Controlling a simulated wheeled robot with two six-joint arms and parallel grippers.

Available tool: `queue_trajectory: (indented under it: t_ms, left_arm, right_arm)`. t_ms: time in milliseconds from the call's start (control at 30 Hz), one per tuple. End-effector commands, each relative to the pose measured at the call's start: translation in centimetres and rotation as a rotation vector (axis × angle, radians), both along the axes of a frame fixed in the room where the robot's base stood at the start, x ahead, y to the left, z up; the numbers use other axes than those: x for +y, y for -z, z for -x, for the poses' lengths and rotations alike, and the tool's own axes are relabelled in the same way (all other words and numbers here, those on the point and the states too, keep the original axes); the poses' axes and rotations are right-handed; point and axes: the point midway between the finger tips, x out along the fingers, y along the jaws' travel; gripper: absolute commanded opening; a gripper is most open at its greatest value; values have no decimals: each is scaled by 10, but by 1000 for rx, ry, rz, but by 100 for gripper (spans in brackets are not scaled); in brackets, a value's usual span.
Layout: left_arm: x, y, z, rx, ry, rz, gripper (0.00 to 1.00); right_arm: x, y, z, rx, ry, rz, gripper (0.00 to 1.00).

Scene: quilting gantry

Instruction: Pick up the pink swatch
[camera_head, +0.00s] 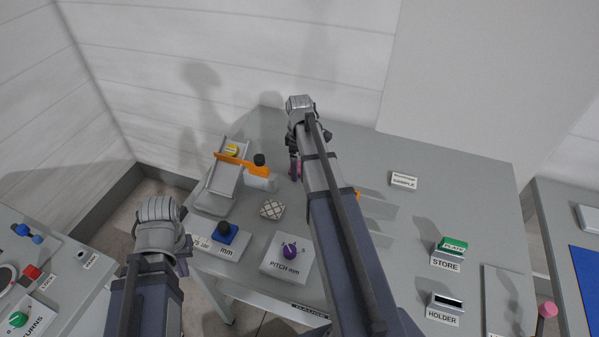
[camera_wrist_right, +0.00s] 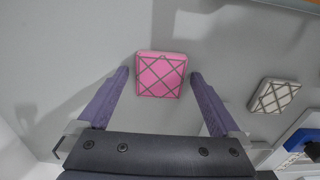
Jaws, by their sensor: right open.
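The pink swatch (camera_wrist_right: 161,76) is a small square pad with dark crossed lines, lying on the grey table. In the right wrist view it sits between and slightly beyond the fingertips of my right gripper (camera_wrist_right: 160,75), which is open and empty. In the head view only a bit of the pink swatch (camera_head: 295,169) shows, mostly hidden by my right gripper (camera_head: 294,166) and arm. My left gripper (camera_head: 183,262) is at the lower left, in front of the table's edge; its fingers are mostly hidden behind its wrist.
A whitish crossed-line swatch (camera_head: 272,209) lies close by. Around it are a sloped tray with an orange bar (camera_head: 236,163), a blue block with a dark knob (camera_head: 225,234) and a PITCH dial box (camera_head: 288,257). STORE (camera_head: 446,264) and HOLDER (camera_head: 443,314) stand right.

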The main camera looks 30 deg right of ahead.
Motion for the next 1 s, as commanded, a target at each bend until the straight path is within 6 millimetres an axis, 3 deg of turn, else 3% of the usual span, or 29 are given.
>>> queue_trajectory:
  t_ms: [67, 733, 1000]
  left_arm:
    - [0, -1, 0, 0, 0, 0, 0]
    - [0, -1, 0, 0, 0, 0, 0]
    - [0, -1, 0, 0, 0, 0, 0]
  right_arm:
    - [0, -1, 0, 0, 0, 0, 99]
    - [0, -1, 0, 0, 0, 0, 24]
    - [0, -1, 0, 0, 0, 0, 22]
